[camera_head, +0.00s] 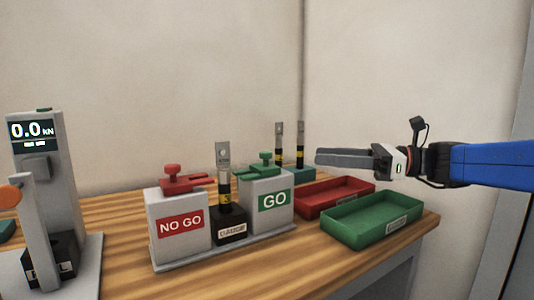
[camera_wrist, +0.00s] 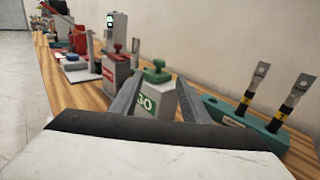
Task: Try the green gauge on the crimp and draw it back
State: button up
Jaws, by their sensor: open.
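The green gauge (camera_head: 263,160) has a knob and a flat forked plate and rests on top of the grey GO block (camera_head: 271,200). In the wrist view the green gauge (camera_wrist: 157,71) shows beyond and between my fingers. A lug with a black and yellow crimp (camera_head: 224,188) stands upright in the black GAUGE holder (camera_head: 230,226), between the two blocks. The green plate points left towards the crimp; I see no clear contact. My gripper (camera_head: 319,158) is open and empty, to the right of the GO block, above the trays.
A red gauge (camera_head: 182,179) sits on the NO GO block (camera_head: 178,225). A red tray (camera_head: 330,208) and a green tray (camera_head: 372,232) lie at right. A teal rack (camera_wrist: 235,116) holds two upright lugs behind the GO block. A force tester (camera_head: 38,150) stands at left.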

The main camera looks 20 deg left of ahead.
aim_at(266, 152)
jog(key=a, duration=1)
jog(key=s+a, duration=0.1)
jog(key=a, duration=0.4)
jog(key=shift+s, duration=0.1)
